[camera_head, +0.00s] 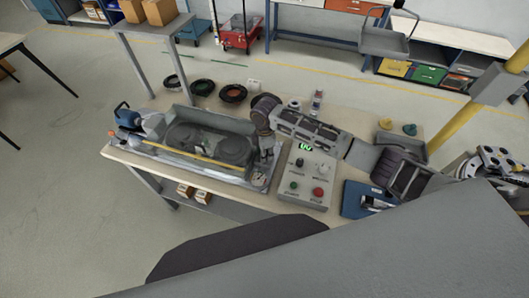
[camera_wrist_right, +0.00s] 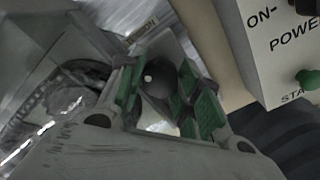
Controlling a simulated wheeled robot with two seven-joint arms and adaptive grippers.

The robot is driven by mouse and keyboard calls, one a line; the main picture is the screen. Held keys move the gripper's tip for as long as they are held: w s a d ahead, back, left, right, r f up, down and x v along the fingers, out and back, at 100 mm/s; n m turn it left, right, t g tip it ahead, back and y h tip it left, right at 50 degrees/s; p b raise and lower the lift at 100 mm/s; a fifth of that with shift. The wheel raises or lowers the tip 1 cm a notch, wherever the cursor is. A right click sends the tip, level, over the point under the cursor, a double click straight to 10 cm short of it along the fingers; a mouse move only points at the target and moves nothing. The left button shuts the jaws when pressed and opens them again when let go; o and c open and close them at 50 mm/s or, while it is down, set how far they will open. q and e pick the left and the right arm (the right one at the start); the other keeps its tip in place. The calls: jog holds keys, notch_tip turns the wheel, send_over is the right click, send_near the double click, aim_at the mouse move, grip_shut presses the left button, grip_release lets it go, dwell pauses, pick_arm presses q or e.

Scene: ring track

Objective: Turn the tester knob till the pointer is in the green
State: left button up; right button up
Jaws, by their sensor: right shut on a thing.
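The tester knob (camera_wrist_right: 157,78) is a dark round knob with a white dot, in the middle of the right wrist view. My right gripper (camera_wrist_right: 160,90) has its green-padded fingers shut on it, one on each side. In the head view my right gripper (camera_head: 266,150) points down at the right end of the ring track fixture (camera_head: 165,154), and hides the knob. A small round dial (camera_head: 259,180) sits just in front of it. I cannot read a pointer or a green zone. My left gripper is not in view.
A control box (camera_head: 308,176) with a green display, buttons and a red knob stands close to the right of the gripper. A blue tray (camera_head: 357,203) lies further right. Black rings (camera_head: 233,93) lie at the bench's back edge.

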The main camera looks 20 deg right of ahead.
jog(key=shift+n, duration=0.5)
jog(key=o, duration=1.1)
jog(key=shift+d, duration=0.1)
jog(key=shift+c, duration=0.2)
jog(key=shift+r, duration=0.1)
jog(key=shift+w+r, duration=0.1)
jog(key=shift+r, duration=0.75)
notch_tip(320, 180, up, 5)
jog(key=shift+r, duration=0.55)
